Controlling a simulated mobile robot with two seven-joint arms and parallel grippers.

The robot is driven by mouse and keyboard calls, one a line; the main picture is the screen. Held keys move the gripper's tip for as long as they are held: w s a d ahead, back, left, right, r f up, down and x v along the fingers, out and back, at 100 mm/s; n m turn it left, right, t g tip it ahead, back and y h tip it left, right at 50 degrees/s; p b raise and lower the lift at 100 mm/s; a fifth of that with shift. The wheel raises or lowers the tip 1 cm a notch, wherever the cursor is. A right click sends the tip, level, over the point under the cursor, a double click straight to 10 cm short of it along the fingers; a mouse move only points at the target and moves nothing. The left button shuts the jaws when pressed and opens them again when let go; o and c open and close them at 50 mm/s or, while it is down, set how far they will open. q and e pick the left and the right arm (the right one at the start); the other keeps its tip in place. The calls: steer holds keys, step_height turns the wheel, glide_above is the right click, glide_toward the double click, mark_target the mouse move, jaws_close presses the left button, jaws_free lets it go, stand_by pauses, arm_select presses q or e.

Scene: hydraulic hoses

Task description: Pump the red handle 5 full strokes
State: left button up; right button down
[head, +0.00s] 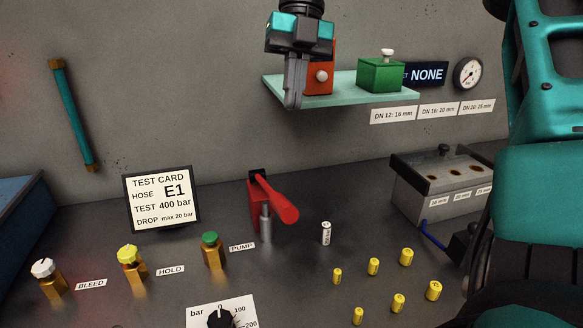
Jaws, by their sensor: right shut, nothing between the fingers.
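The red pump handle (274,200) is a lever on a red bracket with a grey cylinder, above the dark bench beside the PUMP label (242,247). It slants down toward the front right. My right gripper (292,101) is shut and empty, fingers pointing down. It shows in front of the pale green shelf, above and apart from the handle in the picture. It covers part of an orange block on the shelf. My left gripper is not in view.
A test card (161,199) stands left of the pump. White, yellow and green knobbed brass valves line the front left. Several yellow caps (373,267) and a white cylinder (326,233) stand to the right. The green shelf (340,99) holds a green block (380,76).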

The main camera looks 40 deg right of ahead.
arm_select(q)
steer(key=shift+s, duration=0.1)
arm_select(e)
steer(key=shift+a, duration=0.1)
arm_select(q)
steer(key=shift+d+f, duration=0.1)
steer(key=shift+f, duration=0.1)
arm_select(e)
glide_toward(284, 198)
steer(key=x, duration=0.7)
steer(key=shift+a+r, duration=0.1)
steer(key=shift+a, duration=0.05)
arm_select(q)
steer(key=shift+b, duration=0.3)
